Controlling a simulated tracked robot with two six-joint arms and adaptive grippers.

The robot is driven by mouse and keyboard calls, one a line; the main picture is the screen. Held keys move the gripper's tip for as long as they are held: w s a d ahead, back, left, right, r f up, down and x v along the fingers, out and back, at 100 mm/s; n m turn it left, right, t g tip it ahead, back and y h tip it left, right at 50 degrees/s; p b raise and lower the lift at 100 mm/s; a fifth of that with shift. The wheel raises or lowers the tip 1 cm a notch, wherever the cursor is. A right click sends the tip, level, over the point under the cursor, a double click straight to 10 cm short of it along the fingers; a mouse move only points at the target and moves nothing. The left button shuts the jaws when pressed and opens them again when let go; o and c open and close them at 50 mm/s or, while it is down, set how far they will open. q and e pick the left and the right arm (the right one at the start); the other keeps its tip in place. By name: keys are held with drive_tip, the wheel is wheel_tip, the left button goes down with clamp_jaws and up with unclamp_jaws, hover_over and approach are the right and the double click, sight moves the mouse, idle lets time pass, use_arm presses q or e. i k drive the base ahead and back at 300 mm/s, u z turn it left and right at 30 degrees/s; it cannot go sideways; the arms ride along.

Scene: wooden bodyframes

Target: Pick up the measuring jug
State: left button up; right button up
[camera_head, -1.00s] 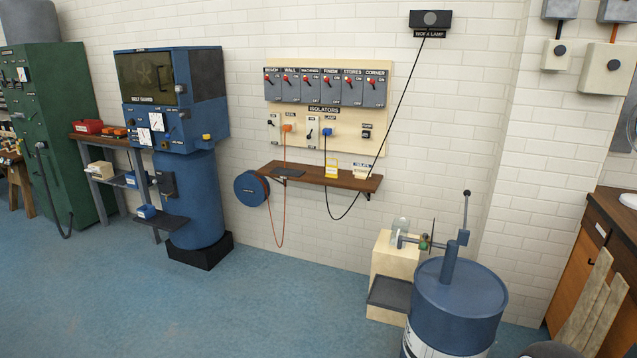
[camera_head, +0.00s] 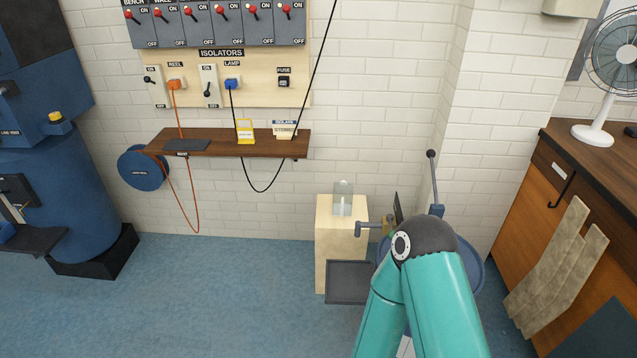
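A clear, glass-like vessel (camera_head: 343,199), which looks like the measuring jug, stands upright on top of a pale wooden block (camera_head: 328,235) against the wall. It is small, and its handle and markings cannot be made out. One teal arm of mine reaches up from the bottom right, in front of the blue drum (camera_head: 472,262), and its dark joint is right of the vessel. No gripper fingers show on it. My other arm is out of view. Nothing is seen touching the vessel.
A grey spout (camera_head: 365,228) projects from the drum just right of the block. A dark tray (camera_head: 348,283) lies in front of the block. A wooden shelf (camera_head: 290,150) is on the wall at left. Blue floor (camera_head: 230,300) at left is clear. Planks (camera_head: 555,265) lean on the right cabinet.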

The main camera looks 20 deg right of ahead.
sight(342, 192)
drive_tip(key=z, duration=0.1)
drive_tip(key=i, duration=1.45)
drive_tip(key=z, duration=0.45)
drive_tip(key=i, duration=1.4)
drive_tip(key=z, duration=0.15)
